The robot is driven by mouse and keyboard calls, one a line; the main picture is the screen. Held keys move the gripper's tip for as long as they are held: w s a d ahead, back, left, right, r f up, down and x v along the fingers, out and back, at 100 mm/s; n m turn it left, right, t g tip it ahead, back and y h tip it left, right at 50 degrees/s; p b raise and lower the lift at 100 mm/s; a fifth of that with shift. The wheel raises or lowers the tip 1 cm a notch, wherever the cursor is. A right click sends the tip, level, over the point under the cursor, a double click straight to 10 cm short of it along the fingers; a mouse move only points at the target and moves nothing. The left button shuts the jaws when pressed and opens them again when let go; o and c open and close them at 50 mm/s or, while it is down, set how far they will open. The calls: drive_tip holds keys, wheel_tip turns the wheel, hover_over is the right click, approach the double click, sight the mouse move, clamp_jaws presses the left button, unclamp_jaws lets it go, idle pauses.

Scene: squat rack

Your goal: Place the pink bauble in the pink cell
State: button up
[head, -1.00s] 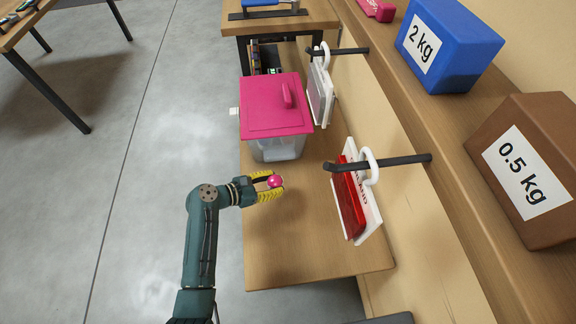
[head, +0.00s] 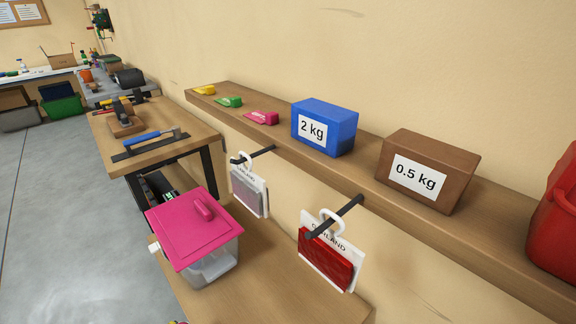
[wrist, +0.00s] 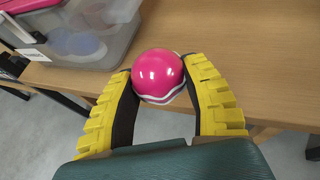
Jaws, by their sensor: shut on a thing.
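The pink bauble (wrist: 158,75) is a glossy pink ball with a white and dark wavy band low on it. In the wrist view my gripper (wrist: 160,80) has its two yellow ridged fingers closed on either side of the bauble. The bauble is above the wooden bench, beside a clear box. I cannot make out a pink cell in either view.
A clear box with a pink lid (head: 187,228) stands on the lower bench (head: 255,285). Two hanging packs, grey (head: 249,191) and red (head: 327,262), are on black pegs. A blue 2 kg block (head: 325,127) and brown 0.5 kg block (head: 427,170) sit on the shelf.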

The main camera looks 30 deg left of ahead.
drive_tip(key=shift+s+d+r+p, duration=0.1)
drive_tip(key=shift+s+r+p, duration=0.05)
drive_tip(key=shift+r+p, duration=0.35)
drive_tip(key=shift+s+d+r+p, duration=0.1)
drive_tip(key=shift+r+p, duration=0.3)
drive_tip(key=shift+p, duration=0.15)
drive_tip(key=w+d+r+m+g+h+p, duration=0.1)
drive_tip(key=w+d+r+m+h+p, duration=0.25)
drive_tip(key=d+r+p, duration=1.1)
drive_tip(key=w+d+r+m+h+p, duration=0.2)
drive_tip(key=w+d+r+h+p, duration=0.15)
drive_tip(key=d+r+p, duration=1.55)
drive_tip(key=r+p, duration=0.7)
drive_tip(key=s+d+r+p, duration=0.1)
drive_tip(key=d+r+p, duration=0.4)
drive_tip(key=r+p, duration=0.7)
drive_tip(key=shift+s+d+r+m+g+p, duration=0.15)
drive_tip(key=shift+s+r+m+g+p, duration=0.15)
drive_tip(key=shift+r+m, duration=0.2)
